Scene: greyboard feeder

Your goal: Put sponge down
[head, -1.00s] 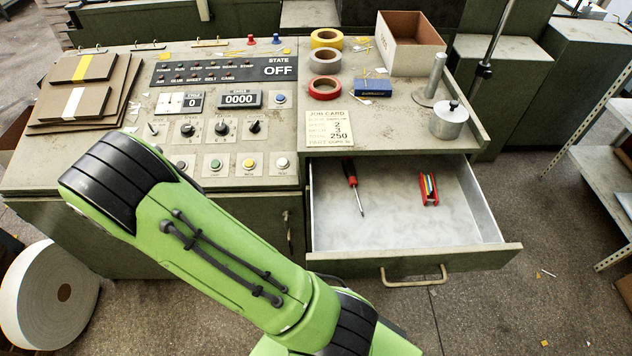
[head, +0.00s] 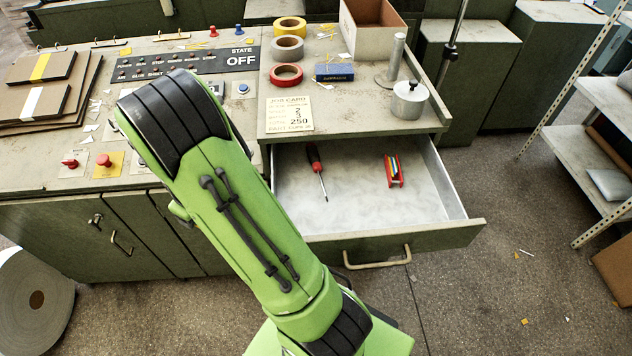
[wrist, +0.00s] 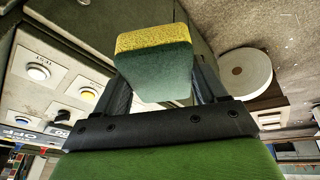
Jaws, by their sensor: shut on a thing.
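A sponge (wrist: 155,65), with a yellow layer and a dark green layer, shows in the wrist view. My gripper (wrist: 160,80) is shut on it, with one dark finger on each side. The wrist view shows the sponge held up near the front of the control console, with buttons at left. In the head view my green arm hides the gripper and sponge.
An open drawer (head: 345,239) holds a screwdriver (head: 317,172) and a red tool (head: 394,171), with bare floor between. Tape rolls (head: 287,75), a blue box (head: 334,72), a job card (head: 288,114) and a metal pot (head: 409,99) stand above it. A paper roll (head: 60,300) is at lower left.

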